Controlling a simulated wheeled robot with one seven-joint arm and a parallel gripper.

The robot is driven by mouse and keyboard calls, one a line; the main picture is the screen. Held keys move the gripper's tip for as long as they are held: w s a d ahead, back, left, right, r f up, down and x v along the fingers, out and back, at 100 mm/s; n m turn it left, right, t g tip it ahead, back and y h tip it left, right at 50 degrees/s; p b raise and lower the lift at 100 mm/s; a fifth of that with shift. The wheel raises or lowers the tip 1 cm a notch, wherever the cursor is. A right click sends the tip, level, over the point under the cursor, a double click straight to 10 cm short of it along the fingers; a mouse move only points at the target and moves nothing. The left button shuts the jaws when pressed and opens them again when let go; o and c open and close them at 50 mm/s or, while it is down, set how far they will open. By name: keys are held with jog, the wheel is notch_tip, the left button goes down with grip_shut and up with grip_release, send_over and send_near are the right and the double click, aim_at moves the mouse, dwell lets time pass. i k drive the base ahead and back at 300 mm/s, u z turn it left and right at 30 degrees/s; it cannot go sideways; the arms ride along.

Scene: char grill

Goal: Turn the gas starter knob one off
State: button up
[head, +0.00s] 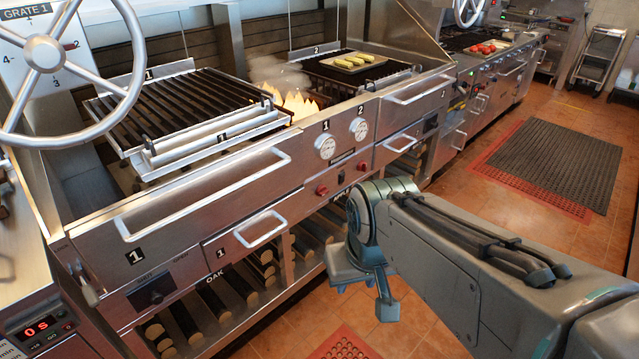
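Two small red knobs sit on the steel front panel of the grill, below two round gauges marked 1 and 2. The left red knob (322,191), under gauge 1 (325,147), is the likely gas starter knob one; its small label is unreadable. The right red knob (362,166) is under gauge 2 (359,128). Their turned positions are too small to tell. Flames (296,104) show behind the panel between the two grates. My gripper (370,292) points downward in front of the grill, right of and below the left knob, apart from it. Its finger opening is unclear.
Handles stick out from the front: a long drawer handle (205,195) and a lower one (262,230). A black draft knob (156,297) is at lower left. A large handwheel (45,53) stands at upper left. Tiled floor (470,195) is clear at right, with a dark mat (550,160).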

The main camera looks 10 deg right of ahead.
aim_at(321, 190)
jog(key=z, duration=0.35)
jog(key=i, duration=1.2)
jog(key=u, duration=0.2)
